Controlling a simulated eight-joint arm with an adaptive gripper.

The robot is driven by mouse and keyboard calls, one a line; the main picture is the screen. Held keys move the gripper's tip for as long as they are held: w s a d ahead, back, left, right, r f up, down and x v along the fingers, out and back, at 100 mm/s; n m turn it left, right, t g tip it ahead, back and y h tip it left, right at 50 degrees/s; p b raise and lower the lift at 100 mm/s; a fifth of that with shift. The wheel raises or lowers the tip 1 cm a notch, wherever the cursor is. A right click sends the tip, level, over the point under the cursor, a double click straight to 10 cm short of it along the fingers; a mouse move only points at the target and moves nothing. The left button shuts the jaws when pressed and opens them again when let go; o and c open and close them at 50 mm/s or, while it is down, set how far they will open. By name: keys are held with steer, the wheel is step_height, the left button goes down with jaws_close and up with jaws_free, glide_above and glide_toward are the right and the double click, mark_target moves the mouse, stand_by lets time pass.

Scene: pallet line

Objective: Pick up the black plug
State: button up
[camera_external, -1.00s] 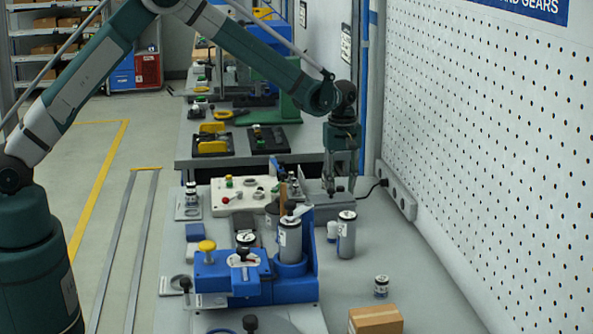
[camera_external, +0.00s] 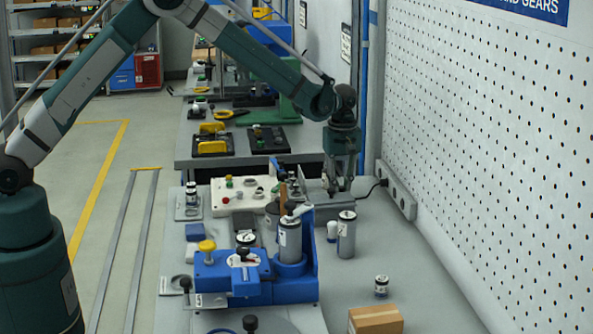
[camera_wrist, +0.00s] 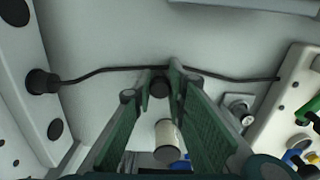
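A black plug (camera_wrist: 42,82) sits at the socket strip on the left of the wrist view, with a thin black cable running from it. In the external view the plug (camera_external: 384,182) is small, at the strip by the wall. My gripper (camera_external: 338,194) points down, left of that plug and apart from it. In the wrist view my gripper (camera_wrist: 161,76) has its green fingers close together over the cable line. A small dark round piece (camera_wrist: 160,88) shows between the fingertips. I cannot tell whether it is gripped or lies behind them.
The socket strip (camera_external: 407,203) runs along the pegboard wall (camera_external: 490,130). A grey canister (camera_external: 346,238) stands in front of my gripper, beside the blue fixture (camera_external: 225,278). A white panel with knobs (camera_external: 226,206) lies to the left. Table around the cardboard box (camera_external: 376,320) is mostly clear.

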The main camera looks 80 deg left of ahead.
mark_target(341, 187)
steer(key=shift+r, duration=0.1)
steer(key=shift+r, duration=4.9)
